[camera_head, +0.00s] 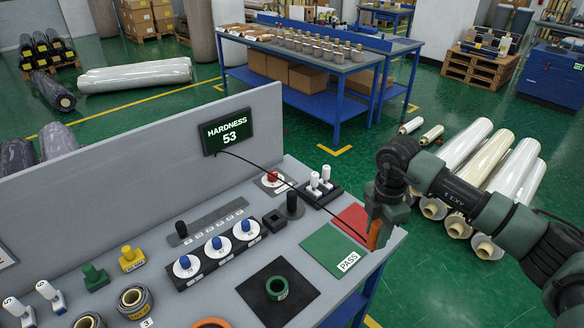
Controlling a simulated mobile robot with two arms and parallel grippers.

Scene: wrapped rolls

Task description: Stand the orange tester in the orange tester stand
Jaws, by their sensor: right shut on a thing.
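The orange tester (375,235) is upright in my right gripper (380,216), at the right edge of the bench, beside the red pad (353,219). My right gripper is shut on its upper part, which the fingers hide. A black cable runs from the hardness display (228,132), reading 53, to the tester. A small black block with a square opening (275,221) stands mid-bench and looks like a stand; I cannot tell for sure that it is the tester stand. My left gripper is not in view.
A black post (291,205) stands beside the block. A green PASS pad (333,249), a black mat (262,303) with a green ring (277,288), and a row of blue-knobbed white discs (218,243) lie nearby. A grey back panel (140,182) closes the far side.

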